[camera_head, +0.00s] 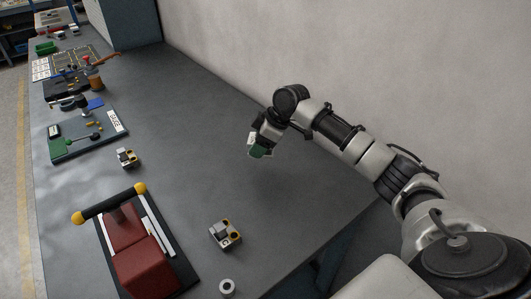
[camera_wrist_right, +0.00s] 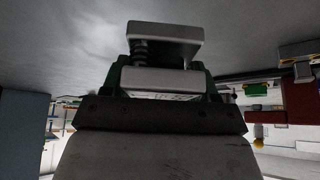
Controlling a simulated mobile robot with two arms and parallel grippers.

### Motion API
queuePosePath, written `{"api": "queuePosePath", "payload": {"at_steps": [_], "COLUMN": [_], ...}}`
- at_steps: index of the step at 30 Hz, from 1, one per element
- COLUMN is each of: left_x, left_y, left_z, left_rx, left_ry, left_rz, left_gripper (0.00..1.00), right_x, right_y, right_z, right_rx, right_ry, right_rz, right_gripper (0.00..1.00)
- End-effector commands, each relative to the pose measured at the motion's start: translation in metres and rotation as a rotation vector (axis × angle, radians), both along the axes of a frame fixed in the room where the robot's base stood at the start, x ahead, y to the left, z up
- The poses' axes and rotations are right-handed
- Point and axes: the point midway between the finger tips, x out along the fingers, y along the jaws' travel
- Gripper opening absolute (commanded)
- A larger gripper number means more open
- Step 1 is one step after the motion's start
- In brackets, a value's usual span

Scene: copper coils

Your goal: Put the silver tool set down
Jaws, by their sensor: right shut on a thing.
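The silver tool set (camera_wrist_right: 165,40) is a small block with two pale plates and a dark coil spring between them, close in front of the right wrist camera. My right gripper (camera_head: 258,148) is shut on it above the bare right part of the grey bench (camera_head: 290,205). The gap between the tool set and the bench top is hard to judge. My left gripper is not in view.
A similar small metal block with yellow parts (camera_head: 225,235) stands near the front edge, and another (camera_head: 127,157) farther left. A red press with a yellow-ended bar (camera_head: 135,245) and a metal ring (camera_head: 227,287) are at the front. The wall (camera_head: 330,60) runs behind.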

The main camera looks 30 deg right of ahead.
Motion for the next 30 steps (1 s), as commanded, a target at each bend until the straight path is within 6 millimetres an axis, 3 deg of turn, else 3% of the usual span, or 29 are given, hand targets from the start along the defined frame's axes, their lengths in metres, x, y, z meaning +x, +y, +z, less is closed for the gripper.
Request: {"api": "queuePosePath", "payload": {"at_steps": [6, 11, 18, 24, 25, 30], "left_x": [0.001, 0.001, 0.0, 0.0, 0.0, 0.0], "left_y": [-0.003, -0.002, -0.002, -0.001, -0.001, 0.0], "left_z": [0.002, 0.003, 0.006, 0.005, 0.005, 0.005], "left_rx": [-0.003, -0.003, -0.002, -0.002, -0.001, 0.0], "left_ry": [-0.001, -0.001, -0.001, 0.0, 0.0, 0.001], "left_rz": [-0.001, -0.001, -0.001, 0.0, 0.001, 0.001], "left_gripper": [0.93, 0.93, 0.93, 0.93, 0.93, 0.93], "right_x": [0.0, 0.0, -0.001, 0.0, -0.001, -0.001], "right_y": [-0.026, -0.029, -0.028, -0.028, -0.028, -0.028], "right_z": [-0.014, -0.023, -0.054, -0.057, -0.058, -0.058], "right_rx": [0.001, 0.002, 0.002, 0.001, 0.0, 0.0], "right_ry": [-0.003, -0.002, -0.001, -0.004, 0.0, 0.0], "right_rz": [-0.001, 0.001, 0.0, 0.001, 0.001, 0.001], "right_gripper": [0.21, 0.21, 0.21, 0.21, 0.63, 0.85]}}
